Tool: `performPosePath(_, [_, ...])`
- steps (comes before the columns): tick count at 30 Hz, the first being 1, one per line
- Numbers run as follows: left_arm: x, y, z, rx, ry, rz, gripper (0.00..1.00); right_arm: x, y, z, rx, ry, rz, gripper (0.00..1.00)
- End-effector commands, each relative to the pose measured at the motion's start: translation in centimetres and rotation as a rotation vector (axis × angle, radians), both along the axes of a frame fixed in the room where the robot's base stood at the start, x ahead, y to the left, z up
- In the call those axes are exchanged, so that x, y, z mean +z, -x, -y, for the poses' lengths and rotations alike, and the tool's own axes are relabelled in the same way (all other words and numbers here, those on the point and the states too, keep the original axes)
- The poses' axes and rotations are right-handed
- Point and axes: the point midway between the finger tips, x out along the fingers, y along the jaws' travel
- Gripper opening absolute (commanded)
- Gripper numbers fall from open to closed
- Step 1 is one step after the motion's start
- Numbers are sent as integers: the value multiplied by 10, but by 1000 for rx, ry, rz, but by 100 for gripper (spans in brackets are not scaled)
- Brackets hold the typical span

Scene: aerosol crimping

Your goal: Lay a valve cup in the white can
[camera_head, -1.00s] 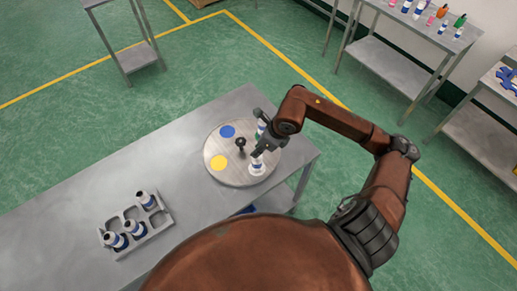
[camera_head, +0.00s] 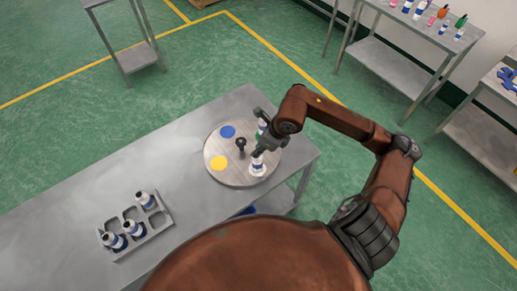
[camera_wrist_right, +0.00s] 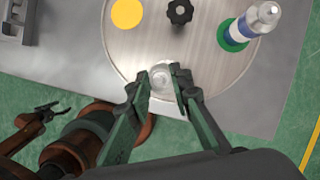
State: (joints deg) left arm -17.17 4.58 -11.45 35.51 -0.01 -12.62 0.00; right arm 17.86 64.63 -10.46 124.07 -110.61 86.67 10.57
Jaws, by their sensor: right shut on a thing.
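The white can (camera_head: 257,168) with a blue band stands upright on the round grey turntable (camera_head: 215,141), near its front right edge. My right gripper (camera_head: 258,152) is directly over the can's top. In the right wrist view, my right gripper (camera_wrist_right: 162,83) is shut on a small round silvery piece, apparently the valve cup (camera_wrist_right: 161,79). The fingers and the cup hide most of the can, so I cannot tell whether the cup touches its mouth. My left gripper (camera_wrist_right: 50,109) shows small at the left of the wrist view, away from the turntable; its jaw state is unclear.
A black knob (camera_head: 240,143) stands at the turntable's middle, with blue (camera_head: 227,131) and yellow (camera_head: 220,162) spots beside it. Another can (camera_wrist_right: 240,33) stands on a green spot. A grey rack (camera_head: 158,216) holds several cans at the table's left front. The table between is clear.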

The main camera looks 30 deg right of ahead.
Motion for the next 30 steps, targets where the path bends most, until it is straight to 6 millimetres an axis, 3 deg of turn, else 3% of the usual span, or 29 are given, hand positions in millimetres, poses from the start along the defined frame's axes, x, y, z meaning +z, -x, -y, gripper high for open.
performPosePath(30, [-6,1,0,0,0,-1,60,0,0,0,0,0,0,12])
